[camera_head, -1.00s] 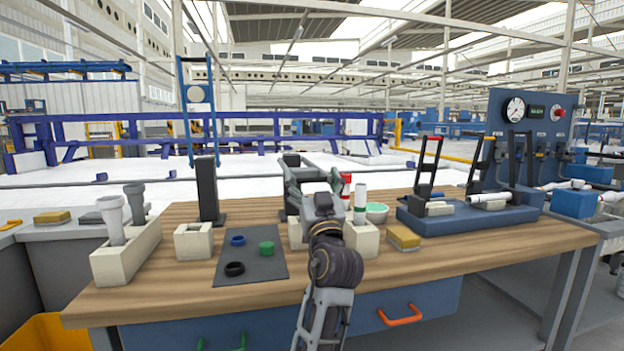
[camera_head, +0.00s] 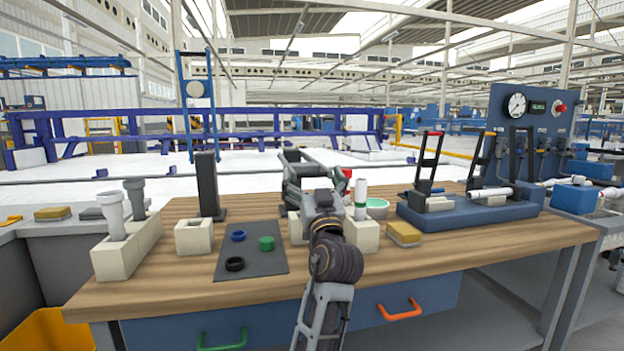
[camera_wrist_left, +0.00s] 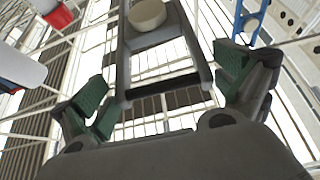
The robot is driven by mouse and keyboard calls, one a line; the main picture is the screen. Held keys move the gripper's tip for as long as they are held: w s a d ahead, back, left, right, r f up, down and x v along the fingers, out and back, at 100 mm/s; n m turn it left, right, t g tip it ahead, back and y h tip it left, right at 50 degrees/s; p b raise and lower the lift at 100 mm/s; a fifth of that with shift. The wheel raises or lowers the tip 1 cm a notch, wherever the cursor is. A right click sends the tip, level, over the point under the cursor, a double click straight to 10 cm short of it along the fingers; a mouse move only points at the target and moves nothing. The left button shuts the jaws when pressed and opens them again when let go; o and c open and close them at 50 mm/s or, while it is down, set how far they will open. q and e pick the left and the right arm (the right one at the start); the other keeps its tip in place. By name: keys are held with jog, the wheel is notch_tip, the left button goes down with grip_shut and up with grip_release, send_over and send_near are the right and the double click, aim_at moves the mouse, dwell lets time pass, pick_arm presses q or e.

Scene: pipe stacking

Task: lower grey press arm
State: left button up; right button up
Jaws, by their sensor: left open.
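My left gripper (camera_head: 315,172) is at the middle of the workbench, with its arm coming up from the front edge. In the left wrist view my left gripper (camera_wrist_left: 162,80) is open, with green-padded fingers spread to both sides. The grey press arm (camera_wrist_left: 124,62) is a frame with a crossbar between those fingers. A pale round disc (camera_wrist_left: 147,14) sits on it. I see gaps between the fingers and the frame; contact is not clear. In the head view my gripper covers this area, so I cannot separate the grey arm from it. My right gripper is not in view.
A blue raised press arm (camera_head: 181,110) stands at left above a black post (camera_head: 207,185). A red-capped tube and a green-banded white tube (camera_head: 360,195) stand close right of my gripper. A dark mat (camera_head: 252,268) holds rings. A blue fixture (camera_head: 470,219) stands right.

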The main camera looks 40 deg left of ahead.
pick_arm(q)
jog(key=shift+r, duration=4.9)
